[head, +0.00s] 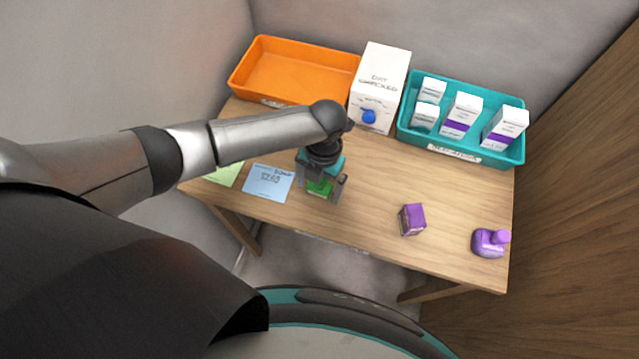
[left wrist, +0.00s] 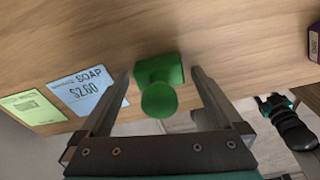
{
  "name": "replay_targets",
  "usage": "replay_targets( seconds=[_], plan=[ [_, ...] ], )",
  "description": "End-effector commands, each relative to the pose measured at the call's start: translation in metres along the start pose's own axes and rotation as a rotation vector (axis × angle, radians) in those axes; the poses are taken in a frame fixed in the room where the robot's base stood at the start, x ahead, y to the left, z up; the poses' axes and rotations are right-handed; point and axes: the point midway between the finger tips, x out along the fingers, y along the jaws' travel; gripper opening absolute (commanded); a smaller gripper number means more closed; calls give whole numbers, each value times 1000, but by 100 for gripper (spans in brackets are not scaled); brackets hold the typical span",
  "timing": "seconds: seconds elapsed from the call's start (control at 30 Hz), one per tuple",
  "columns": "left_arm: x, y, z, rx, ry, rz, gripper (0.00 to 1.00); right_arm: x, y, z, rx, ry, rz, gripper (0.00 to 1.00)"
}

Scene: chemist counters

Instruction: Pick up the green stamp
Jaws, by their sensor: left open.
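The green stamp (left wrist: 159,98) stands on the wooden table near its front edge, its round knob towards the left wrist camera. In the head view the stamp (head: 319,187) shows partly below my left gripper (head: 322,190), which hides the rest. My left gripper (left wrist: 160,88) is open, with one finger on each side of the stamp. I cannot tell whether either finger touches it. My right gripper is not in the head view; a dark gripper-like part shows at the right of the left wrist view.
A blue soap card (head: 268,182) and a green card (head: 226,172) lie left of the stamp. A purple box (head: 412,219) and a purple stamp (head: 490,242) stand to the right. An orange tray (head: 290,72), a white box (head: 384,66) and a teal tray (head: 513,156) with several cartons line the back.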

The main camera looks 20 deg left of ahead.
Motion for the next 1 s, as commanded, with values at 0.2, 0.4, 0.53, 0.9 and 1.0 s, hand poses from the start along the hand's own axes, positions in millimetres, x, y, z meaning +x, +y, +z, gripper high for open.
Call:
replay_targets(
  seconds=[0.2,0.4,0.53,0.9,1.0],
  plan=[
    [-1,0,0,0,0,0,83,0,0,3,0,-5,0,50],
    [-1,0,0,0,0,0,61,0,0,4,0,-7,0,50],
    [-1,0,0,-1,0,0,46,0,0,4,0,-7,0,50],
    [-1,0,0,-1,-1,0,14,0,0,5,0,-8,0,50],
    [-1,0,0,-1,-1,0,14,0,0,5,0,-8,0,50]
  ],
)
